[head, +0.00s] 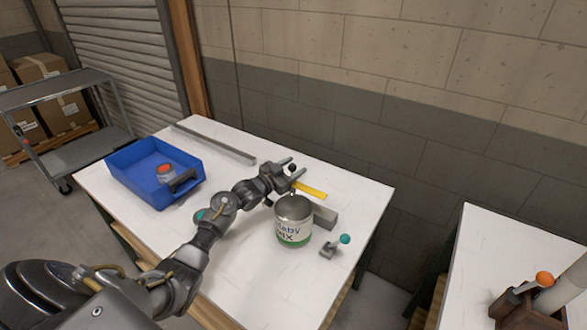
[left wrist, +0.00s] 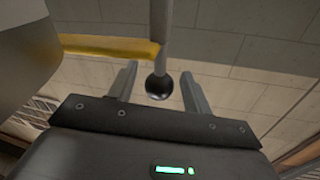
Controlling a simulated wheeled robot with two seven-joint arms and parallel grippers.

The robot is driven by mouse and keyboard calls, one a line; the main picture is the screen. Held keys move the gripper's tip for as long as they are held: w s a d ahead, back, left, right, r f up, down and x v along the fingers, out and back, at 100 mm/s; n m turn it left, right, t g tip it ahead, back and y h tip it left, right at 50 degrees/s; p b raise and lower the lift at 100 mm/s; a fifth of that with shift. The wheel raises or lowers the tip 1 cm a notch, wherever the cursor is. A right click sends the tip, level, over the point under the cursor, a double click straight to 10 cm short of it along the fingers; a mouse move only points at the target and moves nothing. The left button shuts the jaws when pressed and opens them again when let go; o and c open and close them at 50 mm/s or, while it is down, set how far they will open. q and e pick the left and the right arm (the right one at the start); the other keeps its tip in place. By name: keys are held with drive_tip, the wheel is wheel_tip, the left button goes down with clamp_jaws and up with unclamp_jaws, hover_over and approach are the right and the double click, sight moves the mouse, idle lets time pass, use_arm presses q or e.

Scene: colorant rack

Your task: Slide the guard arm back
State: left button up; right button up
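The guard arm is a yellow bar (head: 311,190) behind the paint can (head: 293,222); it also shows in the left wrist view (left wrist: 108,46). A thin grey post with a black ball knob (head: 292,168) stands at its left end. My left gripper (head: 291,168) is open, with one finger on each side of the knob. In the left wrist view the knob (left wrist: 159,87) sits between the fingers, with a visible gap to each. My right gripper is not in view.
A blue bin (head: 130,184) with an orange-topped container stands left of my left arm. A grey block (head: 325,217) and a teal-knobbed lever (head: 345,239) are right of the can. A grey rail (head: 213,143) lies along the back. A second table (head: 490,245) is at right.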

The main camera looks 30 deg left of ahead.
use_arm(q)
drive_tip(key=shift+s, duration=0.1)
drive_tip(key=b+v, duration=0.2)
drive_tip(key=v, duration=0.8)
drive_tip(key=shift+s, duration=0.3)
drive_tip(key=shift+a+r, duration=0.1)
